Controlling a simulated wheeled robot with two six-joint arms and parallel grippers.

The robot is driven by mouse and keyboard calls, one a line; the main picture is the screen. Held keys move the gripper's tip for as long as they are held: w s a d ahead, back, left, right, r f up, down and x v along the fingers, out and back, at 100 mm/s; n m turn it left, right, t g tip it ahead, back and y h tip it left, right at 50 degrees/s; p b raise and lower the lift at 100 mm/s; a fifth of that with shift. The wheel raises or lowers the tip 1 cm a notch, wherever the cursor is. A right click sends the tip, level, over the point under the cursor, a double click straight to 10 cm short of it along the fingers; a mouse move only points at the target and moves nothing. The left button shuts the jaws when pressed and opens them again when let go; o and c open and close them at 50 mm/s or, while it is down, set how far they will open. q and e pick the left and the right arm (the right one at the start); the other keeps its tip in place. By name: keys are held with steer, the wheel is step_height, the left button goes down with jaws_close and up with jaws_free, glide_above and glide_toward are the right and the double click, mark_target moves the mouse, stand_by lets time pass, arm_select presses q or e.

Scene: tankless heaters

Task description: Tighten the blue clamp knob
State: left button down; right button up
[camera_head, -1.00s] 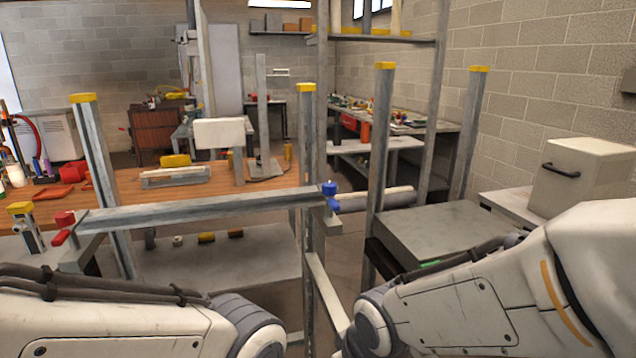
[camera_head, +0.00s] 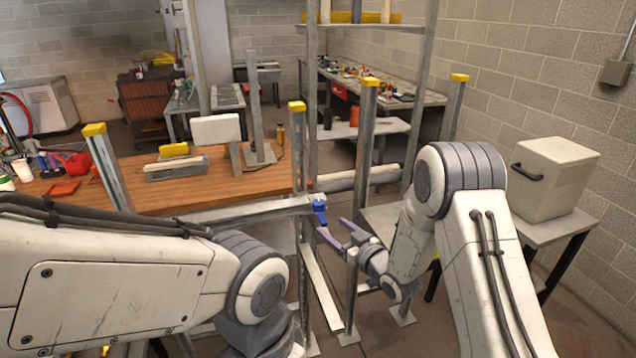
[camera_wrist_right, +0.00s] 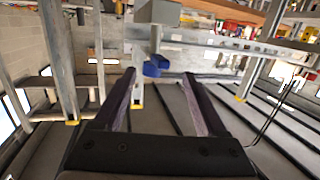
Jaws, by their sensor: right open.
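The blue clamp knob (camera_head: 319,201) is at the right end of a horizontal grey metal bar (camera_head: 250,210), beside a yellow-capped upright post. In the right wrist view the blue knob (camera_wrist_right: 155,66) shows beneath a grey block, beyond my fingertips and between their lines. My right gripper (camera_head: 335,228) is open and empty. Its two dark purple fingers point at the knob from the right and slightly below. The fingertips look close to the knob, but I cannot tell whether they touch it. My left arm crosses the lower left and hides the bar's left end. My left gripper is out of view.
Yellow-capped posts (camera_head: 368,120) stand right of the bar. A wooden workbench (camera_head: 240,188) with red items lies behind it. A white box (camera_head: 551,178) sits on a table at the right. My left arm fills the lower left.

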mark_target(322, 207)
steer(key=shift+t+y, duration=0.3)
steer(key=shift+t, duration=0.2)
steer(key=w+a+p, duration=0.1)
steer(key=w, duration=0.1)
steer(key=w+a+r+p, duration=0.1)
steer(key=w+p, duration=0.1)
steer(key=w, duration=0.1)
steer(key=w+a+p, duration=0.1)
steer(key=w, duration=0.1)
steer(key=shift+w+a+r+p, duration=0.3)
steer(key=shift+w+a+r, duration=0.1)
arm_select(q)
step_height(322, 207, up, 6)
arm_select(e)
steer(key=shift+w+a+f, duration=0.1)
steer(key=shift+w+a, duration=0.2)
steer(key=shift+w, duration=0.2)
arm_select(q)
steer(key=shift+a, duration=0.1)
